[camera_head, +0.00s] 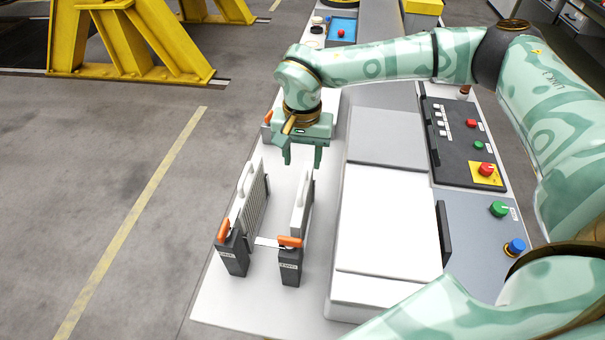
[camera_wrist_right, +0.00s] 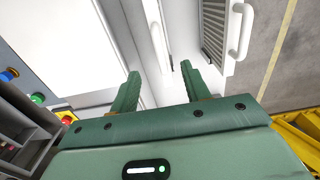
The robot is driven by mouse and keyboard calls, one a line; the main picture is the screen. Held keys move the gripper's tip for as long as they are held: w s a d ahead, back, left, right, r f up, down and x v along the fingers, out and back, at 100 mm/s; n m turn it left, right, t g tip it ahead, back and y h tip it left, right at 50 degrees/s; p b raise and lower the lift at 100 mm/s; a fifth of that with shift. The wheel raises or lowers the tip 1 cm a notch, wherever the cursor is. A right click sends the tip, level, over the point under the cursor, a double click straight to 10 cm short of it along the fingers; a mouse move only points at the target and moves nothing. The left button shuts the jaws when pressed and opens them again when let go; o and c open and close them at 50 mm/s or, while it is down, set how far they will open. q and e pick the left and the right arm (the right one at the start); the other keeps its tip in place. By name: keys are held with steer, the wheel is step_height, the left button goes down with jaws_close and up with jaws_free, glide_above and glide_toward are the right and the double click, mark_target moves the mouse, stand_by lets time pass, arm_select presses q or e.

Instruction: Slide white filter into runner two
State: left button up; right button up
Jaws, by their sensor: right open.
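My right gripper (camera_head: 303,160) is open and empty, with its fingers pointing down over the far end of a thin white filter (camera_head: 300,207). This filter stands upright behind a dark end block with an orange latch (camera_head: 290,242). A second white filter (camera_head: 251,210) with grey pleats and a white handle stands to its left, behind another dark block with an orange latch (camera_head: 232,256). In the wrist view the pleated filter (camera_wrist_right: 214,27) and its handle (camera_wrist_right: 240,30) are right of my open fingers (camera_wrist_right: 160,70). The block labels are too small to read surely. My left gripper is not in view.
A white raised box (camera_head: 388,222) stands right of the filters. Beyond it is a control panel with red (camera_head: 486,169), green (camera_head: 499,209) and blue (camera_head: 515,246) buttons. The white bench top (camera_head: 240,305) is bare in front. Yellow stands (camera_head: 140,40) are on the floor behind left.

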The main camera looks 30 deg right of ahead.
steer(key=shift+r, duration=1.45)
